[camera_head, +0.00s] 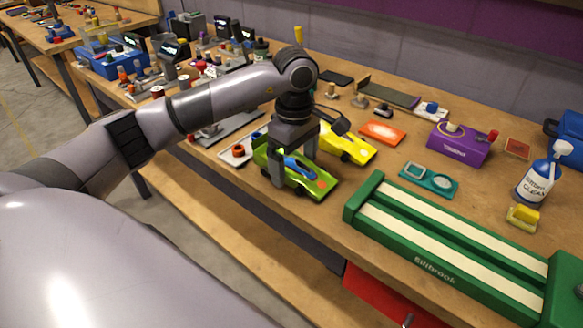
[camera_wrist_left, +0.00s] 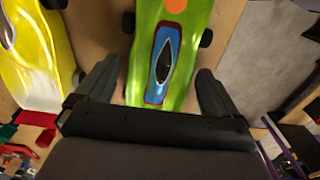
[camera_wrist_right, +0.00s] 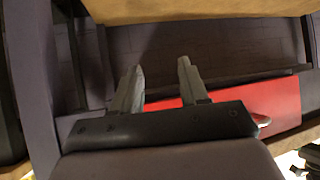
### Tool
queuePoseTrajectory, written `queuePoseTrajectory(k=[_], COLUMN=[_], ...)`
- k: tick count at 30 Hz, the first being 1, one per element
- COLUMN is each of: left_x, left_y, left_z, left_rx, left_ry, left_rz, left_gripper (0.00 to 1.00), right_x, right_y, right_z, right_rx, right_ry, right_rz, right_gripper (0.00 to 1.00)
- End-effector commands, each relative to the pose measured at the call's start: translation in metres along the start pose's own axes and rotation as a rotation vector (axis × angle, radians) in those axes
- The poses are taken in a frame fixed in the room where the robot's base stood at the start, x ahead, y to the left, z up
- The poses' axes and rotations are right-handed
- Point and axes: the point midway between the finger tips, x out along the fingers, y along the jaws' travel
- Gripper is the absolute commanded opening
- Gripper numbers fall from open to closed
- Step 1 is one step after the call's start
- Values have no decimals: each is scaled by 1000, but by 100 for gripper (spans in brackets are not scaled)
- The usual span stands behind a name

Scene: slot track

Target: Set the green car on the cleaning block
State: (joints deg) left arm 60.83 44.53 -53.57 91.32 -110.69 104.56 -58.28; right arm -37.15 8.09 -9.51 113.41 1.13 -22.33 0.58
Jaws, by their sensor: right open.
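The green car (camera_head: 318,184) has a blue cockpit and an orange spot, and sits on the wooden bench near its front edge. My left gripper (camera_head: 292,172) is over it, pointing down, one finger on each side. In the left wrist view the green car (camera_wrist_left: 170,60) lies between the fingers (camera_wrist_left: 157,78), with small gaps showing on both sides, so the gripper looks open. My right gripper (camera_wrist_right: 157,80) is open and empty, away from the bench top. Which item is the cleaning block is unclear; a purple block (camera_head: 458,150) with items on top stands at the back right.
A yellow car (camera_head: 355,146) stands beside the green one.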

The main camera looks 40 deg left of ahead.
Motion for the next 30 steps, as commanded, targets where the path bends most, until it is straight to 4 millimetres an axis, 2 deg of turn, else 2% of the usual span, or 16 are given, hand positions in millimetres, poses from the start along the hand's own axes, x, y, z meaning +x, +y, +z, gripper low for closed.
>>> queuePoseTrajectory(k=[1, 5, 14, 20, 23, 26, 30], left_x=[0, 0, -2, -16, -32, -57, -102], left_y=[0, 0, 0, 1, 1, 2, 1], left_z=[0, 0, 0, 0, 0, 0, 0], left_rx=[0, 0, 0, 0, 0, -1, -1], left_ry=[0, 0, 0, 0, 0, -1, 1], left_rz=[0, 0, 1, 5, 6, 9, 9], left_gripper=[77, 35, 35, 36, 36, 36, 36], right_x=[0, 0, 1, 1, 0, 0, -2], right_y=[0, 0, 0, 0, 0, 0, 0], right_z=[0, -1, -2, -2, -2, -2, -6], right_rx=[0, 0, -1, -1, -1, -1, -3], right_ry=[1, 2, 3, 4, 4, 4, 5], right_rz=[0, 1, 0, 0, -1, -1, -1], right_gripper=[44, 44, 44, 44, 44, 44, 44])
